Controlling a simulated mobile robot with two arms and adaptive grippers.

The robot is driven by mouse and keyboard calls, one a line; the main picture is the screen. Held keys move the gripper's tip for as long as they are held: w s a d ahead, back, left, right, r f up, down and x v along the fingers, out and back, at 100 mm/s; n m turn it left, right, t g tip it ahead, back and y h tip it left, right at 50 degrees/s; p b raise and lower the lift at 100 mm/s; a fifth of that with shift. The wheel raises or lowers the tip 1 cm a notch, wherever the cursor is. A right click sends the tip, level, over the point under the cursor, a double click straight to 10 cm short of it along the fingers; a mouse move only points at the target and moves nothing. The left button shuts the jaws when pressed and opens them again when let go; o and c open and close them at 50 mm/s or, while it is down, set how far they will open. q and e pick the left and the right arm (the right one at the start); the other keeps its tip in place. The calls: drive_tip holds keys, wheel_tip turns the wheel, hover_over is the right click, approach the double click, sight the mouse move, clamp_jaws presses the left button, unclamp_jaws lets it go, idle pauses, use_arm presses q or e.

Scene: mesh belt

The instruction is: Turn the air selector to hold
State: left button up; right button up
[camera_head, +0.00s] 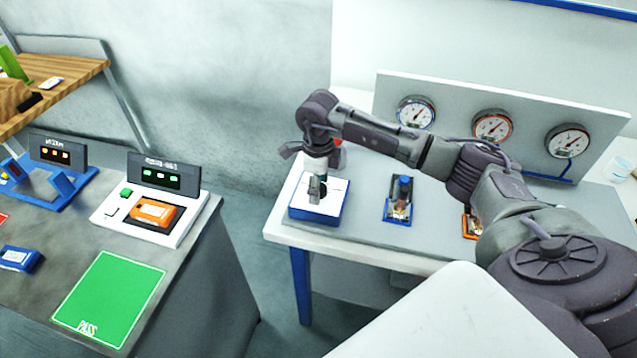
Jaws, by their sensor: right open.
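My right arm reaches in from the right, across the front of the gauges. Its gripper (317,194) points down over a white-topped box with blue sides (336,204) at the left end of the white table. The gripper is open, its fingertips small and close above the box top; I cannot tell whether they touch anything. The gripper hides the middle of the box, so any knob or hold mark there cannot be made out. I cannot tell for certain which fitting is the air selector. My left gripper is not in view.
A panel with several round gauges (491,127) stands at the back of the white table (360,232). A blue-topped fitting (403,188) sits right of the box. On the left bench are an orange device (153,213) in a white tester and a green PASS mat (108,298).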

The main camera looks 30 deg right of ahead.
drive_tip(key=c, duration=1.1)
drive_tip(key=shift+c, duration=0.2)
drive_tip(key=shift+m, duration=0.3)
drive_tip(key=m+b, duration=0.2)
drive_tip(key=m, duration=0.1)
drive_tip(key=m+b, duration=0.1)
drive_tip(key=m, duration=0.4)
drive_tip(key=shift+b, duration=0.3)
drive_tip(key=shift+m, duration=0.3)
drive_tip(key=o, duration=1.1)
